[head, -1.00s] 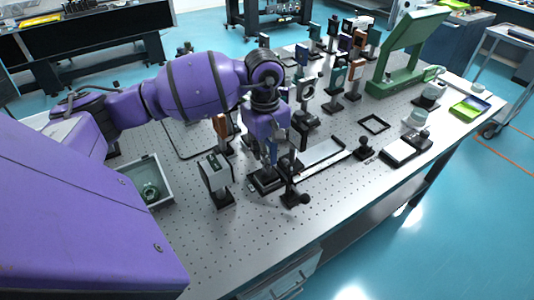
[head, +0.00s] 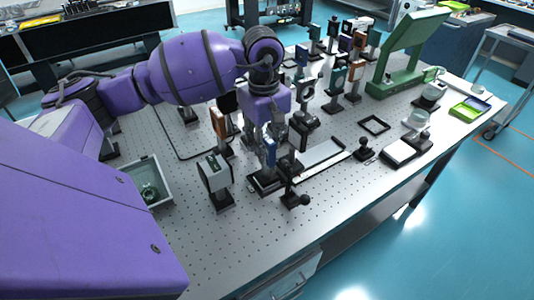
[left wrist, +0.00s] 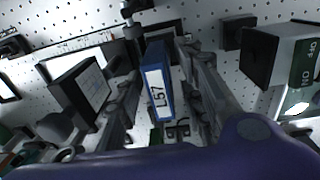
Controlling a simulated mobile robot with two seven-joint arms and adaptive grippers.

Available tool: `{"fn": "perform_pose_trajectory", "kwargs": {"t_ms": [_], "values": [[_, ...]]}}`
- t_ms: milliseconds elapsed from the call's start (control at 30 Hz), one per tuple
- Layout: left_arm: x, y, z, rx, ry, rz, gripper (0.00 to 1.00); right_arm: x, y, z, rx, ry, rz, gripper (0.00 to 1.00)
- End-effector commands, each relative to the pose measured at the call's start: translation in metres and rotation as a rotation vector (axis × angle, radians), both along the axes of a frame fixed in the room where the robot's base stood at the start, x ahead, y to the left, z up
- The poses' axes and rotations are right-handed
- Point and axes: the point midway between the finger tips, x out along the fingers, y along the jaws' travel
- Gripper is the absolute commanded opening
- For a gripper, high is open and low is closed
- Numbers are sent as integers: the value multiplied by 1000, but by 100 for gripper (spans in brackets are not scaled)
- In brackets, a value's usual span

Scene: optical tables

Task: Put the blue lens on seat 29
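The blue lens (left wrist: 157,82), a blue-framed block labelled L57, stands between the two fingers of my left gripper (left wrist: 160,95) in the left wrist view. Gaps show on both sides of it, so the gripper looks open around it. In the head view my left gripper (head: 265,138) points down over the blue lens (head: 269,152), which is upright on a black base (head: 265,182) and partly covered by the fingers. No seat number 29 can be read. My right gripper does not show.
A grey box-shaped unit (head: 215,172) stands left of the lens, and a dark knobbed post (head: 292,195) stands close in front. Several mounted optics and a green frame (head: 405,60) stand farther back.

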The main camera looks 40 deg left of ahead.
Motion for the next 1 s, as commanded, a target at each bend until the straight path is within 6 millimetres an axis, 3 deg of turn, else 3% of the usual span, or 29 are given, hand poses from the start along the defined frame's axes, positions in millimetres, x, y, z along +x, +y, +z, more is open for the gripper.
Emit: {"fn": "perform_pose_trajectory", "kwargs": {"t_ms": [200,400,1000], "values": [[-1,1,47,1,-3,0,35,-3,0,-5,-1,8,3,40],[-2,1,71,0,0,1,35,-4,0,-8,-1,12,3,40],[-3,1,77,-1,0,1,35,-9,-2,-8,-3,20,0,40]]}}
